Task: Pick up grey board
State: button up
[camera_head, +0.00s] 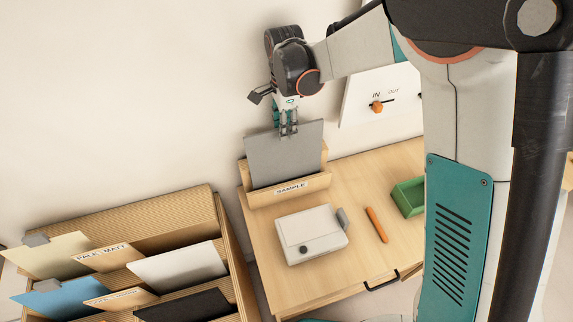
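A grey board (284,160) stands upright, leaning slightly, in a wooden holder (290,191) labelled SAMPLE on the table. My gripper (289,130) points down at the board's top edge, with its fingertips at or overlapping that edge. The two fingers look close together. I cannot tell from this view whether they are closed on the board. The board's lower edge is hidden in the holder.
A white box (311,234) with a dark knob, an orange stick (377,225) and a green tray (409,196) lie on the wooden table (350,190). A rack (228,250) with several coloured boards stands at lower left. A white panel (385,95) is behind.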

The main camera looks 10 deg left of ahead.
jog(key=shift+f, duration=1.4)
grip_shut()
jog(key=shift+r, duration=0.2)
